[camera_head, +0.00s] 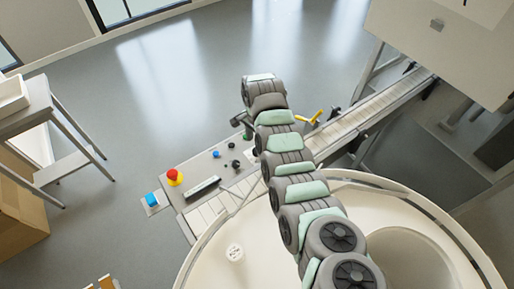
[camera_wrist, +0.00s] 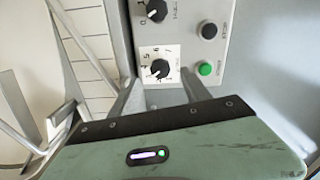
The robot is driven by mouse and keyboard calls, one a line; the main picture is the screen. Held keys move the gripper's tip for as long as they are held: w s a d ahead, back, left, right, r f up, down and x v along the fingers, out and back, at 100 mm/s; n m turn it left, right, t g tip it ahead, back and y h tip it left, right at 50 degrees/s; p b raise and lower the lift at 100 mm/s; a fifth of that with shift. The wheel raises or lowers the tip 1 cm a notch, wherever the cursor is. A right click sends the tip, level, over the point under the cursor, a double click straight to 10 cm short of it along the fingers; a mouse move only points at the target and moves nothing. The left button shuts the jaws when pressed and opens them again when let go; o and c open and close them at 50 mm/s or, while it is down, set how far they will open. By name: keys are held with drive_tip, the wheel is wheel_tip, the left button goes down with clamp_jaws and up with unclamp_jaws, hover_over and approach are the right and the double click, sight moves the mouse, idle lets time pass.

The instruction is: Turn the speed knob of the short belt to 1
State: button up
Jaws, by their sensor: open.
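In the wrist view, a black speed knob (camera_wrist: 160,69) sits on a white numbered dial on the grey control panel (camera_wrist: 182,22). My open gripper (camera_wrist: 160,80) faces this knob, one finger low on each side; the fingers appear apart from it. A second black knob (camera_wrist: 156,10) sits above it, cut by the top edge. I cannot read the labels to tell which knob is the short belt's. The lower knob's exact pointer setting is too small to tell. In the head view, my arm hides part of the panel (camera_head: 205,168) and most of my gripper.
A black button (camera_wrist: 208,30) and a green button (camera_wrist: 205,68) sit right of the knobs. A red stop button (camera_head: 174,176) and a blue button (camera_head: 152,199) are at the panel's left. The conveyor belt (camera_head: 345,124) runs alongside. A large round cream-coloured table (camera_head: 205,262) is in front.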

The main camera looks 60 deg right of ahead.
drive_tip(key=shift+f+b, duration=0.45)
drive_tip(key=shift+f, duration=2.1)
drive_tip(key=shift+c, duration=0.3)
clamp_jaws()
